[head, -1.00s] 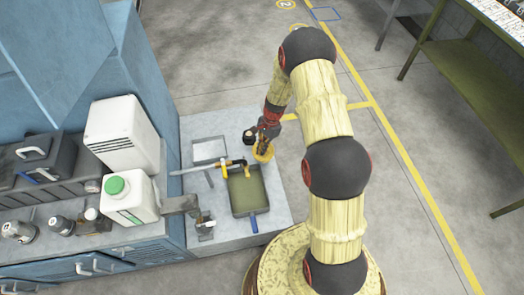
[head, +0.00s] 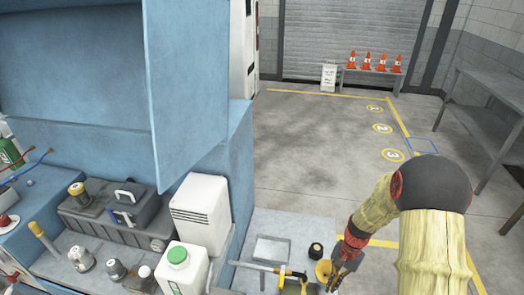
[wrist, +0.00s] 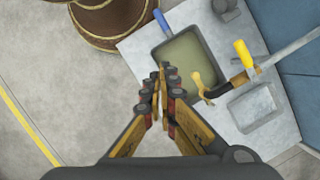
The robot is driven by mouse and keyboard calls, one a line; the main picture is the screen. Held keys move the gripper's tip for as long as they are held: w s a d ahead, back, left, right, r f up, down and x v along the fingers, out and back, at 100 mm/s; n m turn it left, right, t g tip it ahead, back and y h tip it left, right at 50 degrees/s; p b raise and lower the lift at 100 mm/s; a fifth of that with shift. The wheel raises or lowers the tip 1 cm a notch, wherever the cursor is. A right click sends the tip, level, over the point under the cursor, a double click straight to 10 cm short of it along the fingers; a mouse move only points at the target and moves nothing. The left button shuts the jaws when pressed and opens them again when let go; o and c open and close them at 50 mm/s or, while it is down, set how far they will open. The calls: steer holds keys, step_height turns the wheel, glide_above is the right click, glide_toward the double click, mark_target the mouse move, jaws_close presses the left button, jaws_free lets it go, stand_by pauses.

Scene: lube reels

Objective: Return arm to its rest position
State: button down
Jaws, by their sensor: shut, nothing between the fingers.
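My gripper (head: 338,284) is at the bottom right of the head view, at the end of my arm, just right of a round yellow piece (head: 323,271). In the wrist view my gripper (wrist: 162,72) has its fingertips together and holds nothing. It hangs over the left edge of a pale grey worktop (wrist: 140,48). An olive tray (wrist: 190,58) with a blue handle lies close by its tips. My arm arches from the right edge of the head view down to the worktop.
A blue cabinet (head: 200,80) rises left. The floor behind is open, with traffic cones (head: 368,62) far off.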

steer(key=s+a+r+n+t, duration=0.2)
steer(key=s+r, duration=0.3)
steer(key=r, duration=0.7)
steer(key=s+a+r+n+t+h, duration=0.1)
steer(key=s+r+n+t, duration=0.2)
steer(key=r, duration=1)
steer(key=s+a+r+n+t+h, duration=0.1)
steer(key=s+a+r+n+t, duration=0.1)
steer(key=s+r, duration=0.7)
step_height(320, 180, up, 3)
steer(key=shift+s+a+r+n+t, duration=0.15)
steer(key=shift+a+n+t, duration=0.2)
steer(key=shift+n+t, duration=0.2)
